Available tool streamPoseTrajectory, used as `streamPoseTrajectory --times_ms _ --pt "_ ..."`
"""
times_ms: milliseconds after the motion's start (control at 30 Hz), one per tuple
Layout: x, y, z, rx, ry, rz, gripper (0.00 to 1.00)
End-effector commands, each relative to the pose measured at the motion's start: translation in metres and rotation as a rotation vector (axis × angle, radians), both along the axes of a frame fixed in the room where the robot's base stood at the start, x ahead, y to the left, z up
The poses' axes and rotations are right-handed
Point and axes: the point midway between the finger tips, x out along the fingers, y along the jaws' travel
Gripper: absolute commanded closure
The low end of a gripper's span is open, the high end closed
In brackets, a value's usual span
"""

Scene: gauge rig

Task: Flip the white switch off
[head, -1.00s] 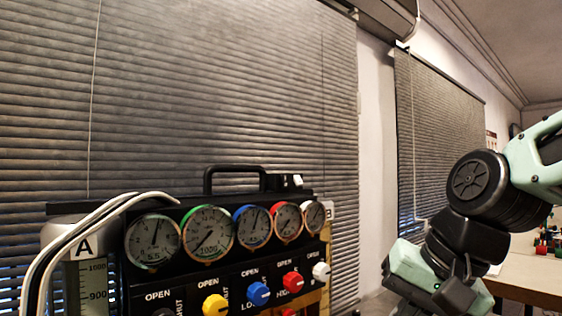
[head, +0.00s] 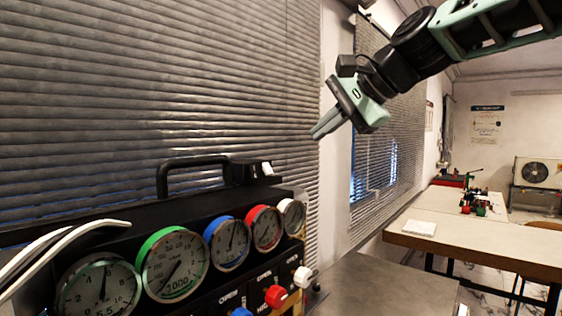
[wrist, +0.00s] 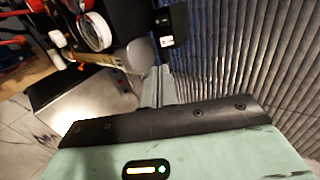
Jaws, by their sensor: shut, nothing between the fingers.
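A small white switch (head: 267,168) sits on a black housing on top of the gauge rig, at the right end of its carry handle. My gripper (head: 317,133) is shut and empty. In the head view it hangs above and to the right of the switch, apart from it, fingers pointing down and left. In the wrist view the shut fingers (wrist: 158,78) point toward the rig's end. A black box with small white marks (wrist: 170,26) shows just beyond them; I cannot tell the switch's position there.
The rig's front carries several gauges with coloured rims, and knobs below, including a white knob (head: 303,277) and a red knob (head: 276,296). The black handle (head: 190,170) stands up from the top. Window blinds (head: 150,80) are behind. A table (head: 470,240) stands at the right.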

Motion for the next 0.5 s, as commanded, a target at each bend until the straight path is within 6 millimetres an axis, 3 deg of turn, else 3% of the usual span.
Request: streamPoseTrajectory --times_ms 167,500 --pt "0.009 0.01 -0.008 -0.002 0.003 0.003 1.0" --pt "0.047 0.049 -0.048 -0.003 0.005 0.004 1.0"
